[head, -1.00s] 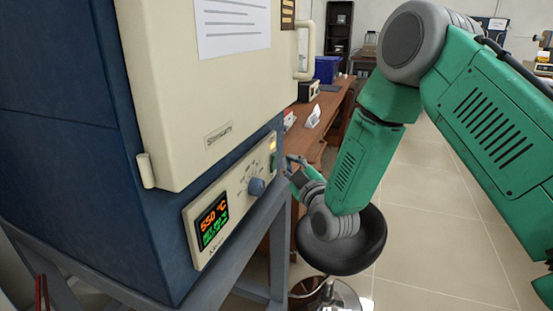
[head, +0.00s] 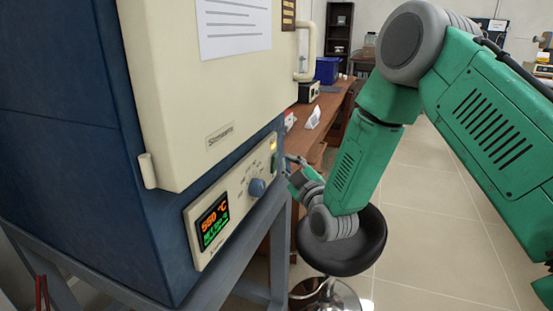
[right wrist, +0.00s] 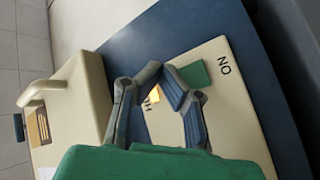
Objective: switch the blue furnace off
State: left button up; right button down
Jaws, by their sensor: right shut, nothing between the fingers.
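The blue furnace (head: 60,150) stands at the left with a cream door and a cream control panel (head: 238,205). A yellow lamp (head: 273,146) glows at the panel's far end, near a green switch (head: 275,162). The right wrist view shows the green switch (right wrist: 194,75) by the label ON, and the lamp (right wrist: 155,92). My right gripper (right wrist: 162,68) is shut and empty, its tips close to the switch; contact cannot be told. My left gripper is not in view.
A door handle (head: 308,52) sticks out above the panel. A black stool (head: 350,258) stands below my right forearm. A wooden bench (head: 325,125) with a blue box (head: 327,70) runs behind. The floor at the right is open.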

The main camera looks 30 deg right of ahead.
dwell(0.5)
jog(key=shift+w+a+r, duration=0.2)
jog(key=shift+w+a, duration=0.1)
jog(key=shift+a, duration=0.05)
jog(key=shift+w+a, duration=0.2)
dwell(0.6)
dwell(0.4)
jog(key=shift+s+d+f, duration=0.1)
jog(key=shift+s+d, duration=0.45)
jog(key=s+d, duration=0.3)
jog(key=shift+s+d+f, duration=0.1)
jog(key=shift+s+f, duration=0.2)
jog(key=shift+s, duration=0.1)
dwell(0.4)
